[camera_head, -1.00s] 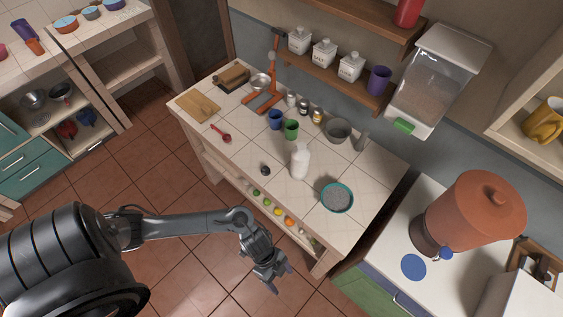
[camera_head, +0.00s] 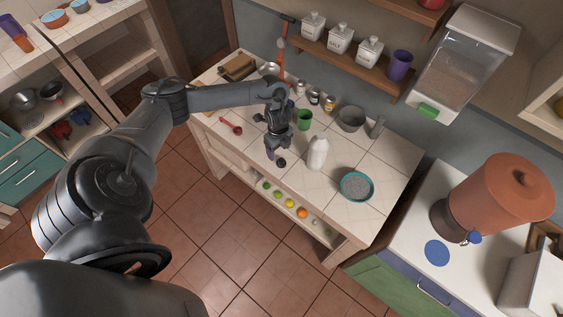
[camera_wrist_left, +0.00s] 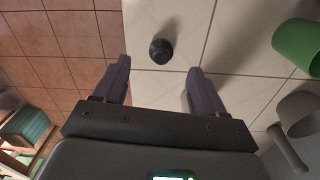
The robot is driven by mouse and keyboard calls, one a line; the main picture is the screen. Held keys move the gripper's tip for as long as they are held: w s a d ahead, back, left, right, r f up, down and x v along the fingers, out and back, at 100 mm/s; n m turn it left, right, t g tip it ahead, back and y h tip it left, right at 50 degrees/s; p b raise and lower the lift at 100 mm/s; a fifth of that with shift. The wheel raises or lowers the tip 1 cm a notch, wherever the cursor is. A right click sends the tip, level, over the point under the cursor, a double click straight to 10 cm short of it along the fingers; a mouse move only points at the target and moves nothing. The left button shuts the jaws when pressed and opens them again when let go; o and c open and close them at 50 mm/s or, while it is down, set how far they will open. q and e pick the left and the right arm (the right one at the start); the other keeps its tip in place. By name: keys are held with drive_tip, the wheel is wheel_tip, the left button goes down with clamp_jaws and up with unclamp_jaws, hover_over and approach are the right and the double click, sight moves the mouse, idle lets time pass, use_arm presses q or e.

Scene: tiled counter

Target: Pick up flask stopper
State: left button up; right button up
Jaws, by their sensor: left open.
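The flask stopper, a small dark round piece, sits on the tiled counter near its front edge; in the head view the stopper (camera_head: 281,163) shows just below my left gripper (camera_head: 276,153). In the left wrist view the stopper (camera_wrist_left: 160,50) lies ahead of and between the two spread fingers of my left gripper (camera_wrist_left: 158,82), and nothing is between them. The fingers appear apart from it. A white bottle (camera_head: 317,154), likely the flask, stands upright to the right of the stopper. My right gripper does not show.
A green cup (camera_head: 304,120) stands behind the gripper and also shows in the left wrist view (camera_wrist_left: 298,46). A teal-rimmed bowl (camera_head: 357,186) is to the right. A red spoon (camera_head: 232,127) lies to the left.

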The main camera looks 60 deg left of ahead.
sight(281, 159)
use_arm(q)
drive_tip(key=shift+f, duration=0.9)
drive_tip(key=f, duration=0.2)
drive_tip(key=f+p, duration=0.1)
drive_tip(key=shift+w+d+f, duration=0.25)
drive_tip(key=shift+d+f, duration=0.05)
drive_tip(key=shift+f, duration=0.75)
drive_tip(key=c, duration=1.1)
